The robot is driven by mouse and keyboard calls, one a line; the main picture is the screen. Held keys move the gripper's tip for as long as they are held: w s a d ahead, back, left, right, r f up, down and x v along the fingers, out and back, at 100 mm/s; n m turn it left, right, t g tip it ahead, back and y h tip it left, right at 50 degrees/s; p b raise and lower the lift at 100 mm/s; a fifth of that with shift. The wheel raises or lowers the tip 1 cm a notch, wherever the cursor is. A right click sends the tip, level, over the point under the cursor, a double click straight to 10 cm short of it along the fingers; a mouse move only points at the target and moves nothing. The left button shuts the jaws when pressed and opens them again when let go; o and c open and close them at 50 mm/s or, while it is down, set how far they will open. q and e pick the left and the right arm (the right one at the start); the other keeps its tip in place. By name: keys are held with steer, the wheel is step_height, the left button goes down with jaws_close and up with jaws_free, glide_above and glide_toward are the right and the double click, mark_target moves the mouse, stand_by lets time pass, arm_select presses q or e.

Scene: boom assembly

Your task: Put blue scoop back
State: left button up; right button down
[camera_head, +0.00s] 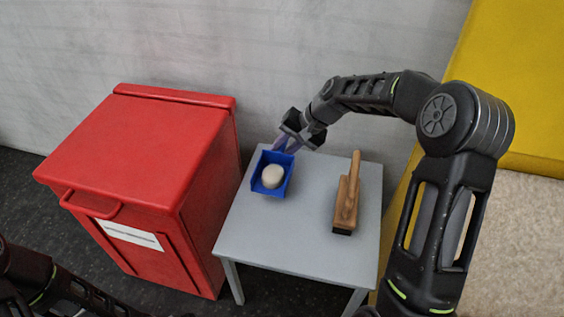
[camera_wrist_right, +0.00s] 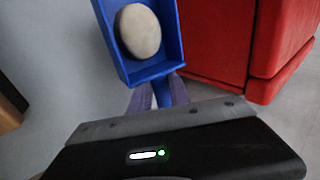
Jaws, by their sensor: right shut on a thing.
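The blue scoop (camera_head: 258,186) is at the back left of the grey table, with a pale rounded object (camera_head: 272,176) in its pan. My right gripper (camera_head: 284,143) is shut on the scoop's handle at the far end of the pan. In the right wrist view the scoop (camera_wrist_right: 153,70) extends away from the gripper (camera_wrist_right: 160,95), and the pale object (camera_wrist_right: 138,31) lies inside its walls. I cannot tell whether the scoop touches the table. My left arm shows at the bottom left, but its gripper is out of view.
The grey table (camera_head: 300,235) also carries a wooden brush (camera_head: 347,195) with a dark end on its right half. A closed red bin (camera_head: 140,150) stands left of the table. A yellow-edged box with beige contents is at the right. The table's front is clear.

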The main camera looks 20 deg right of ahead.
mark_target(283, 161)
step_height(283, 161, down, 5)
steer(key=shift+f+b, duration=0.1)
steer(key=shift+b, duration=0.85)
steer(key=c, duration=1.2)
jaws_free()
steer(key=shift+r, duration=0.2)
steer(key=p+v, duration=0.4)
steer(key=v, duration=0.8)
steer(key=shift+f, duration=0.1)
